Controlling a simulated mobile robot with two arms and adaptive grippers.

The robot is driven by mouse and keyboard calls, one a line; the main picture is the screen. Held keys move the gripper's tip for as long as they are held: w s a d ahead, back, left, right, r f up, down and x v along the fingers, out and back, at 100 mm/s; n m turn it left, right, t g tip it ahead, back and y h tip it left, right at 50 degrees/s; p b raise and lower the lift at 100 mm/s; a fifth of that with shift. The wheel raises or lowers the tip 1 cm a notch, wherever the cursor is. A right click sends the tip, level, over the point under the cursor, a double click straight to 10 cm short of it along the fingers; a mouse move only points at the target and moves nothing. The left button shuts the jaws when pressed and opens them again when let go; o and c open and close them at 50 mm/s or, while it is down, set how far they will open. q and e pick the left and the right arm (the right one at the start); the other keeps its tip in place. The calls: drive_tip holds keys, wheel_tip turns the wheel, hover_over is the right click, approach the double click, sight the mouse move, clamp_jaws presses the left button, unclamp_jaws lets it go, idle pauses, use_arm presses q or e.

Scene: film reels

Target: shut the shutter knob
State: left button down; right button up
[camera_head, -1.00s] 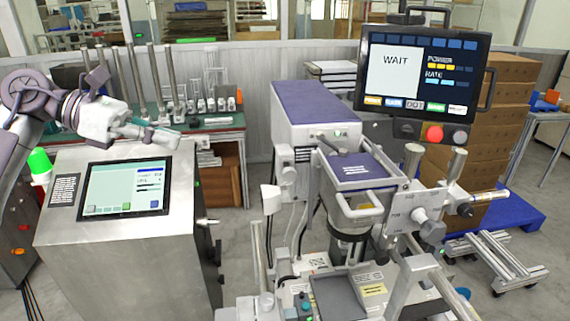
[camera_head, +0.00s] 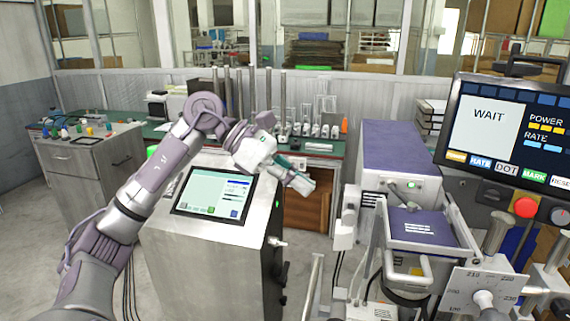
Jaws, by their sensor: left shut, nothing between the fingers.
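I cannot tell for sure which part is the shutter knob. On the machine at the right of the head view, a silver knob (camera_head: 484,299) sits on a numbered dial plate (camera_head: 462,283). A dark lever (camera_head: 404,193) sticks out of the front of the purple-topped housing (camera_head: 398,150), near a small green light. My left gripper (camera_head: 304,183) is shut and empty, in the air between the console screen and that housing. It is left of the lever and the dial, apart from both. My right gripper is not in view.
The metal console with a lit screen (camera_head: 215,192) stands under my left arm. A monitor (camera_head: 510,135) reading WAIT has a red button (camera_head: 525,206) below it. A green bench (camera_head: 337,150) with upright posts stands behind. A grey cabinet (camera_head: 92,160) is at far left.

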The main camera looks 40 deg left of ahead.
sight(344, 213)
use_arm(q)
drive_tip(key=p+x, duration=0.2)
drive_tip(key=x, duration=0.4)
drive_tip(key=shift+d+r, duration=0.2)
drive_tip(key=shift+w+d+f+p, duration=0.2)
drive_tip(key=shift+d+f+p, duration=0.1)
drive_tip(key=shift+d+f, duration=0.15)
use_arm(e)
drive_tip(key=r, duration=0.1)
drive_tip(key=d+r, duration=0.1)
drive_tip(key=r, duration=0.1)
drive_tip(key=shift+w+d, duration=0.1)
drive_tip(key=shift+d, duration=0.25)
use_arm(q)
drive_tip(key=shift+a, duration=0.1)
wheel_tip(344, 213, down, 4)
drive_tip(key=b, duration=0.4)
drive_tip(key=shift+s, duration=0.1)
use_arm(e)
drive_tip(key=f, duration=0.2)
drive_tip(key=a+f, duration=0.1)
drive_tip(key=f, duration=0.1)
use_arm(q)
drive_tip(key=shift+f, duration=0.1)
